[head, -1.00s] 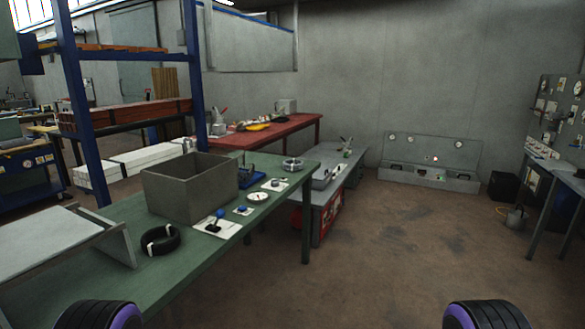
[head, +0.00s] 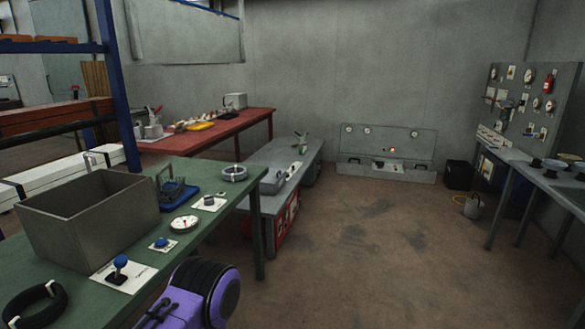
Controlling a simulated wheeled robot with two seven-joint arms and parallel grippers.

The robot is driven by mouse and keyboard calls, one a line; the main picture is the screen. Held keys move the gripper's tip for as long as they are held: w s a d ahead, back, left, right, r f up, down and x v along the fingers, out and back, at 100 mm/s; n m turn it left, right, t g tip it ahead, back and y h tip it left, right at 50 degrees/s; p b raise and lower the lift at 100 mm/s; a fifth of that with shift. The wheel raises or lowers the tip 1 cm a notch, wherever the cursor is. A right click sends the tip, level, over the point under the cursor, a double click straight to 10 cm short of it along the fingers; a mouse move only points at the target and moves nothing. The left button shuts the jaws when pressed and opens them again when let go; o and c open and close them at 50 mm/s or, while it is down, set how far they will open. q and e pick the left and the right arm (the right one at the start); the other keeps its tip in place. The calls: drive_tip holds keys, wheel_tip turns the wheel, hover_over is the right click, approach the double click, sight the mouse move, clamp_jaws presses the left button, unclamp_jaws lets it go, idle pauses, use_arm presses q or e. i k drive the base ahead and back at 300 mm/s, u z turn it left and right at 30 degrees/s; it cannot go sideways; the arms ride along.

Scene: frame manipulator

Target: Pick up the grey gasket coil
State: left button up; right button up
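A grey ring-shaped coil (head: 234,173) lies flat near the far right end of the green table (head: 205,250); it looks like the grey gasket coil. A black coil with pale ties (head: 35,303) lies at the table's near left, partly cut off by the frame. A purple and black part of my own arm shows at the bottom, in front of the table edge. No gripper fingers can be made out, and nothing is seen touching the grey coil.
On the green table stand a grey open box (head: 90,222), a blue-based device (head: 176,192), a white dial (head: 184,223) and a blue-knobbed joystick (head: 120,268). A grey bench (head: 285,165) stands beyond the table.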

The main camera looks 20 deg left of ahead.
sight(228, 174)
drive_tip(key=z, duration=0.15)
drive_tip(key=i, duration=1)
drive_tip(key=u, duration=0.7)
drive_tip(key=i, duration=1)
drive_tip(key=u, duration=0.75)
